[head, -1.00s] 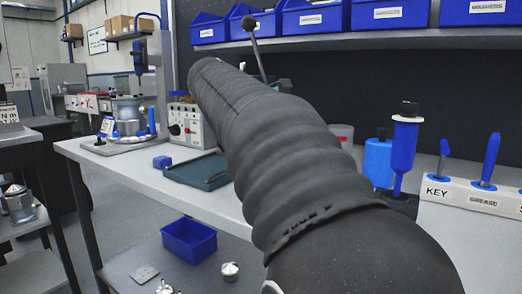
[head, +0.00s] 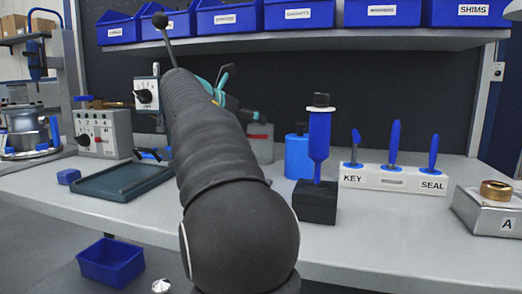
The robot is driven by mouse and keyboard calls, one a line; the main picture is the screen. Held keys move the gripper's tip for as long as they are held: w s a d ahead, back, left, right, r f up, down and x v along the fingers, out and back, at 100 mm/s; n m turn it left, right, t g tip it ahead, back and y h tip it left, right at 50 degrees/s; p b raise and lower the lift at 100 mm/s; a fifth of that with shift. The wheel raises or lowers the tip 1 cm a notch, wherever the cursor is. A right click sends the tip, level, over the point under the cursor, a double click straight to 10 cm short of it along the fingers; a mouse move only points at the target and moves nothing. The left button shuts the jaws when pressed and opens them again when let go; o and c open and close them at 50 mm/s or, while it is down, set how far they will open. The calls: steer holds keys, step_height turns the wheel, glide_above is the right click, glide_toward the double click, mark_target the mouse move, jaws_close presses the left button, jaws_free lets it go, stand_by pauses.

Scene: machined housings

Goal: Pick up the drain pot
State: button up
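No item is marked as the drain pot, and I cannot tell which it is. A blue cylindrical pot with a dark cap (head: 299,156) stands on the bench, right of my arm. A small metal piece (head: 160,286) shows at the bottom edge, below the bench. My gripper (head: 245,94) shows partly beyond my arm, as teal and dark parts above the bench. Its two fingers look spread apart, with nothing seen between them. My arm hides the rest of it and part of the bench.
A dark tray (head: 122,180) and a control box (head: 103,133) are left of my arm. A blue tool in a black stand (head: 316,204), a labelled tool holder (head: 392,180) and a metal block marked A (head: 488,212) stand right. A blue bin (head: 111,262) sits below. Blue bins line the shelf above.

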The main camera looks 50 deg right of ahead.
mark_target(260, 144)
steer(key=shift+w+f+b+x, duration=0.1)
steer(key=shift+f+b+x, duration=0.15)
steer(key=shift+x, duration=1.55)
steer(key=shift+w+f+b+x, duration=0.1)
steer(key=shift+b+x, duration=0.2)
steer(key=shift+x, duration=1.5)
steer(key=shift+a+r, duration=0.1)
steer(key=shift+a, duration=0.15)
steer(key=c, duration=1.6)
